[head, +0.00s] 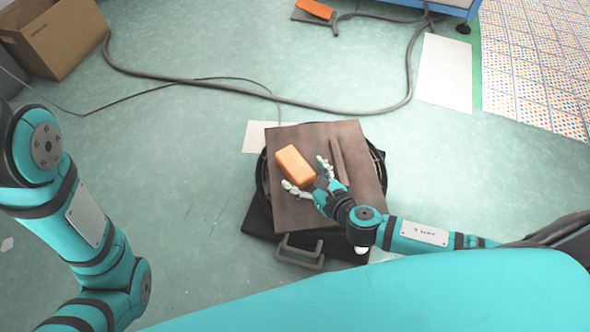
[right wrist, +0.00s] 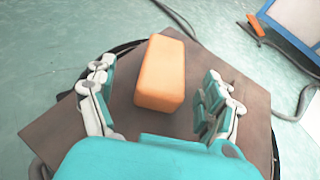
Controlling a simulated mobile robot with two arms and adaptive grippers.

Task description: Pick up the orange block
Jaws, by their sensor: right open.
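The orange block (head: 295,164) lies on a brown square board (head: 350,205) in the middle of the head view. My right gripper (head: 308,176) is open just to the lower right of the block. In the right wrist view the block (right wrist: 161,74) lies ahead, between the lines of the two spread fingers (right wrist: 155,98). Gaps show between the block and both fingers there. My left arm shows at the left of the head view, but its gripper is out of view.
A thin dark bar (head: 339,162) lies on the board, right of my right gripper. The board rests on a round black stand (head: 262,181) with a grey handle (head: 299,253). A cardboard box (head: 52,40) is at top left. A grey hose (head: 300,104) crosses the floor.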

